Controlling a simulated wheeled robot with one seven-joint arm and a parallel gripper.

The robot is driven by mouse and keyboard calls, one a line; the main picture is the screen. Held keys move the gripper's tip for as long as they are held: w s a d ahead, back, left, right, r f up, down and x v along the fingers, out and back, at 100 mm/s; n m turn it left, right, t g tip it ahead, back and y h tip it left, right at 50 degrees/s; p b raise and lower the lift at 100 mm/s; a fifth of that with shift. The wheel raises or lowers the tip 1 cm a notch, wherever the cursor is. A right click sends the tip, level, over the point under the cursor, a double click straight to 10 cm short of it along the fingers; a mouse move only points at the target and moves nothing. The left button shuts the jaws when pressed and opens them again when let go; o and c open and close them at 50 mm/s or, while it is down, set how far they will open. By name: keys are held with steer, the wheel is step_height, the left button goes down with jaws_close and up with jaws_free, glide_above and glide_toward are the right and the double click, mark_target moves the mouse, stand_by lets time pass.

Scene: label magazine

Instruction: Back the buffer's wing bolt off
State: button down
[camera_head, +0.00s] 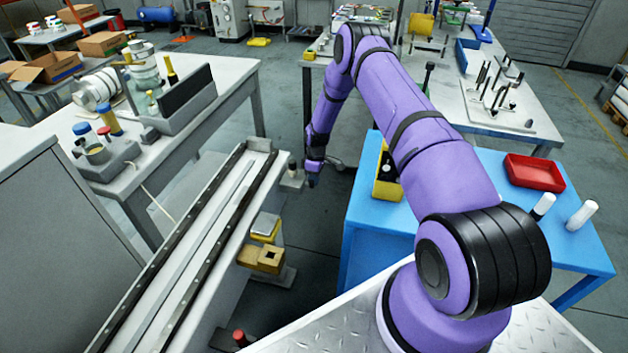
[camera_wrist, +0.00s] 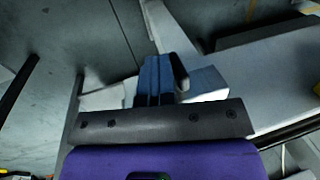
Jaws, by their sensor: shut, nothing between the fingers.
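My gripper (camera_head: 313,183) hangs at the far end of the long machine bed, just right of a small grey bracket (camera_head: 291,176) on its side. In the wrist view, the blue fingers of my gripper (camera_wrist: 154,70) are shut together with nothing between them. A short dark rounded piece (camera_wrist: 180,72) stands close to the right of the fingers, by a pale block (camera_wrist: 205,84). I cannot tell whether this dark piece is the wing bolt. The buffer is not clearly identifiable, and my wrist hides part of that area.
The machine bed (camera_head: 190,260) has dark rails and an end block (camera_head: 262,145). Yellow blocks (camera_head: 262,258) sit along its right side. A blue table (camera_head: 480,215) with a red tray (camera_head: 535,172) and a yellow bin (camera_head: 388,185) stands right. Open floor lies between.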

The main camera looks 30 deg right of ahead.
step_height(320, 180, up, 32)
steer(key=a+m+t+h, duration=0.1)
steer(key=a+m, duration=0.1)
steer(key=s+a+r+m+t+h, duration=0.1)
steer(key=s+a+r, duration=0.1)
steer(key=s+r, duration=0.5)
steer(key=s+a+r+m+t, duration=0.1)
steer(key=s+a+r, duration=0.15)
steer(key=r, duration=0.75)
steer(key=s+a+r+m+t, duration=0.1)
steer(key=s+a+r, duration=0.1)
steer(key=s+r, duration=0.5)
steer(key=s+a+r+m+t, duration=0.15)
steer(key=s+r, duration=0.25)
steer(key=s, duration=0.5)
steer(key=s+a+m+t, duration=0.1)
steer(key=s+a+m, duration=0.1)
steer(key=s, duration=1.5)
steer(key=shift+a+r, duration=0.15)
steer(key=shift+r, duration=0.15)
